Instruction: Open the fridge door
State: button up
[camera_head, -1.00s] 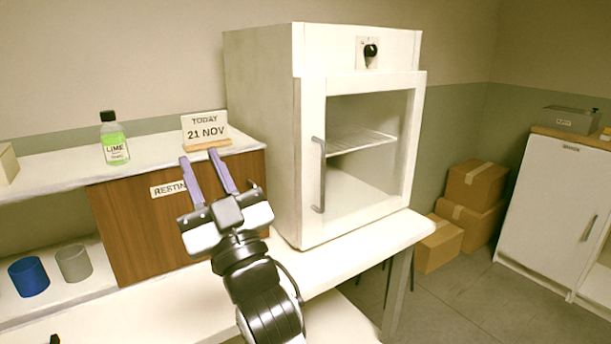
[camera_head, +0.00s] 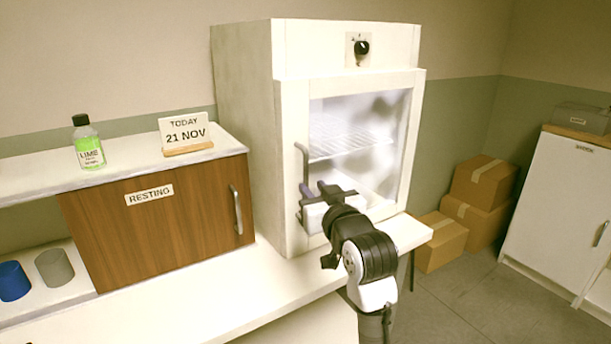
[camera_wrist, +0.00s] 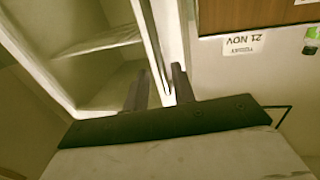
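The fridge (camera_head: 245,130) appears to be the white cabinet with a glass door (camera_head: 415,110) and a dark knob above it. The door looks shut, and its glass looks hazy. An upright grey bar handle (camera_head: 303,160) is on the door's left side; my gripper partly hides its lower part. My gripper (camera_head: 315,190) is at that lower part, with its fingers pointing toward the door. In the wrist view my gripper (camera_wrist: 160,72) has its fingers apart, with a pale upright strip between them, seemingly the handle. I cannot tell whether either finger touches it.
A wooden cupboard (camera_head: 165,225) marked RESTING stands left of the fridge. A green LIME bottle (camera_head: 88,150) and a date card (camera_head: 186,133) stand on its top shelf. Cups stand at lower left. The counter (camera_head: 240,300) in front is clear. Cardboard boxes (camera_head: 480,185) and another white cabinet (camera_head: 555,190) are at right.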

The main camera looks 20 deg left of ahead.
aim_at(306, 180)
jog(key=p+x, duration=0.1)
jog(key=x, duration=0.4)
jog(key=shift+w+a, duration=0.25)
jog(key=shift+w, duration=0.05)
grip_shut()
